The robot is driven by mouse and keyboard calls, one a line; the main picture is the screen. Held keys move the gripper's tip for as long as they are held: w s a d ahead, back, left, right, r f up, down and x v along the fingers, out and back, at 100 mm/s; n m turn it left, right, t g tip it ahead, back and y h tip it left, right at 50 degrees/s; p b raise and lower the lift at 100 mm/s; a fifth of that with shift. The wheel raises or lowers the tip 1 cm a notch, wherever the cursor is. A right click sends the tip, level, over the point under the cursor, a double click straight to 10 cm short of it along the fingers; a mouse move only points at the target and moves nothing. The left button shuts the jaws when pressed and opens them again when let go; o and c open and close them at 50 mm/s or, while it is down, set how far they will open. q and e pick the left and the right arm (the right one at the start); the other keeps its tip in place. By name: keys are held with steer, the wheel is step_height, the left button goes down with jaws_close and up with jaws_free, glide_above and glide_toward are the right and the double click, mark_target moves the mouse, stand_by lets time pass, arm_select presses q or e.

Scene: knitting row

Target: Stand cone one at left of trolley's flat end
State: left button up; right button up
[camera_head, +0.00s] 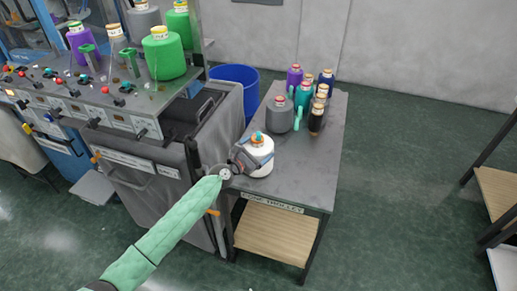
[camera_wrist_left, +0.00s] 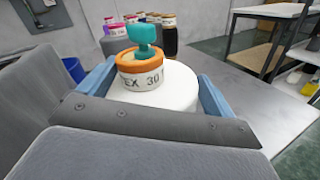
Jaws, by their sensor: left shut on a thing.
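A white yarn cone (camera_head: 262,160) with an orange band and a teal piece on top is upright at the near left of the trolley top (camera_head: 294,184). I cannot tell whether its base touches the surface. In the left wrist view the white cone (camera_wrist_left: 180,88) shows a band lettered "TEX 30". My left gripper (camera_head: 248,156) reaches in from the left and is shut on the white cone; its blue fingers (camera_wrist_left: 155,84) lie on either side. The cone's lower part is hidden by the gripper in the wrist view. My right gripper is not in view.
A grey cone (camera_head: 280,117) and several smaller purple, teal and black cones stand towards the trolley's far end. A teal piece (camera_head: 299,119) is beside the grey cone. The knitting machine (camera_head: 120,115) and a blue bin (camera_head: 240,78) are left. The trolley's near right top is bare.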

arm_select(q)
steer(key=o, duration=1.6)
steer(key=shift+o, duration=0.4)
steer(key=shift+r, duration=0.1)
